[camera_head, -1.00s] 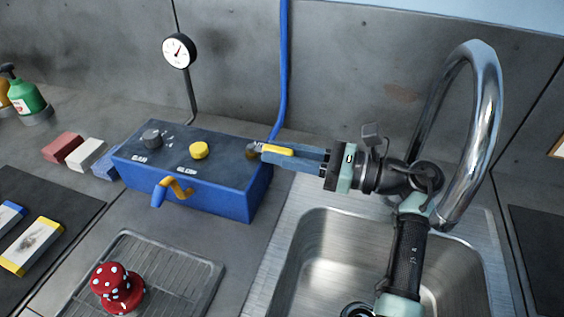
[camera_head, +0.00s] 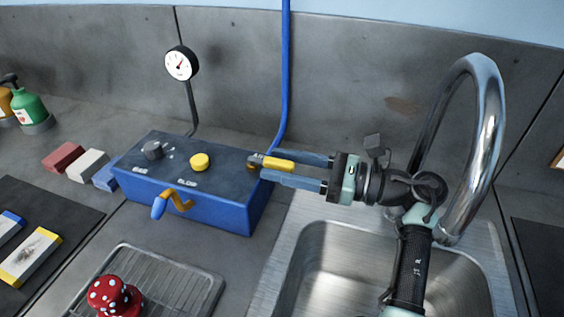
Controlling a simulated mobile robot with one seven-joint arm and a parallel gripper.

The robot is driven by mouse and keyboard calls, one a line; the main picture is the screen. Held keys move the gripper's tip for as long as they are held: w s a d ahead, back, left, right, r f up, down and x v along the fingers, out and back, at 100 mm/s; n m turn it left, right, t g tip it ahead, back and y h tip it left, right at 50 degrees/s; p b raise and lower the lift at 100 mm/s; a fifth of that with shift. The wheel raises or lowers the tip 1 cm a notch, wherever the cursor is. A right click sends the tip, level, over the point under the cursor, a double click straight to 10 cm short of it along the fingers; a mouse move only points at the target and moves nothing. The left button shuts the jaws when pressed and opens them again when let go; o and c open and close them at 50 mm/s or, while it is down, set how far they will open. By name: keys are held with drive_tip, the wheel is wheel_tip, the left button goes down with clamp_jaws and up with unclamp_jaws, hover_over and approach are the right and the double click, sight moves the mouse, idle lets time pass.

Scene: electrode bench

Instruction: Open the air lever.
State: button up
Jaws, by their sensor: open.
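The air lever (camera_head: 279,164) has a yellow handle and a dark metal pivot. It sits at the right end of the top of a blue box (camera_head: 218,212), its handle pointing right, toward my gripper. My gripper (camera_head: 268,163) is open, coming from the right with its two blue fingers apart. The handle shows between the fingers, closer to the upper one. I cannot tell whether either finger touches it.
A blue hose (camera_head: 285,75) runs up behind. A sink (camera_head: 345,262) and chrome tap (camera_head: 487,130) lie right. A gauge (camera_head: 181,63) stands behind.

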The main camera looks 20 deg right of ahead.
drive_tip(key=b+v, duration=0.1)
drive_tip(key=v, duration=0.6)
drive_tip(key=shift+s+d, duration=0.1)
drive_tip(key=shift+d, duration=0.05)
idle(0.3)
